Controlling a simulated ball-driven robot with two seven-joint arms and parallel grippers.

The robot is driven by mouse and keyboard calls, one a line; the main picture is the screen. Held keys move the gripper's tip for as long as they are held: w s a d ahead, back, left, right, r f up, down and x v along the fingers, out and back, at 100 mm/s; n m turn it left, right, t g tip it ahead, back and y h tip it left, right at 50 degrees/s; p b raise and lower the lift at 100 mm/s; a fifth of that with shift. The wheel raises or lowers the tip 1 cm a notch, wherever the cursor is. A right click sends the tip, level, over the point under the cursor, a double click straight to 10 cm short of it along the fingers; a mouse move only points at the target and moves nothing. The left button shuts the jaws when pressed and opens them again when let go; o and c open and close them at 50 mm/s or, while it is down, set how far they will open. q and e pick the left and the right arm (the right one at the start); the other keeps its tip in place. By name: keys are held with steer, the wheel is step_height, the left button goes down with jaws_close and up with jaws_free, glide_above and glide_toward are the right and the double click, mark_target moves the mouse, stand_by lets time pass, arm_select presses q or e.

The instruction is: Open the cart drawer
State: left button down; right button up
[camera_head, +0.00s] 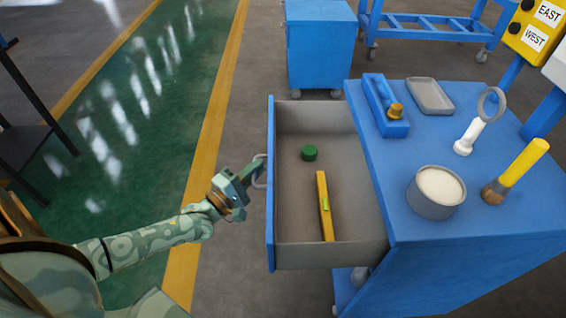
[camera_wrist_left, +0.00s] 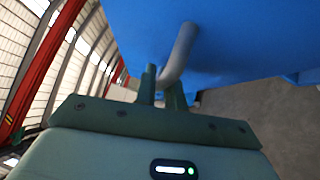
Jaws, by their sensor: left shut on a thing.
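The blue cart (camera_head: 480,235) stands at the right, and its drawer (camera_head: 290,225) is pulled out to the left, showing a grey inside. A green round piece (camera_head: 309,153) and a yellow level (camera_head: 324,205) lie in the drawer. My left gripper (camera_head: 258,172) is shut on the grey drawer handle (camera_head: 262,178) on the drawer's blue front. In the left wrist view the curved handle (camera_wrist_left: 181,52) passes between the fingers (camera_wrist_left: 163,90) against the blue front. My right gripper is not in view.
A blue cabinet (camera_head: 320,48) stands behind. Open floor lies left of the drawer.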

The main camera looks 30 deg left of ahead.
arm_select(q)
steer(key=s+a, duration=0.4)
steer(key=a, duration=0.1)
steer(key=shift+a, duration=0.3)
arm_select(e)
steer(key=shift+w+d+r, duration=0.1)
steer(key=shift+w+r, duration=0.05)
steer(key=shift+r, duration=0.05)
arm_select(q)
steer(key=shift+f, duration=0.1)
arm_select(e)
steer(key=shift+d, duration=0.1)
arm_select(q)
steer(key=c, duration=1.5)
jaws_free()
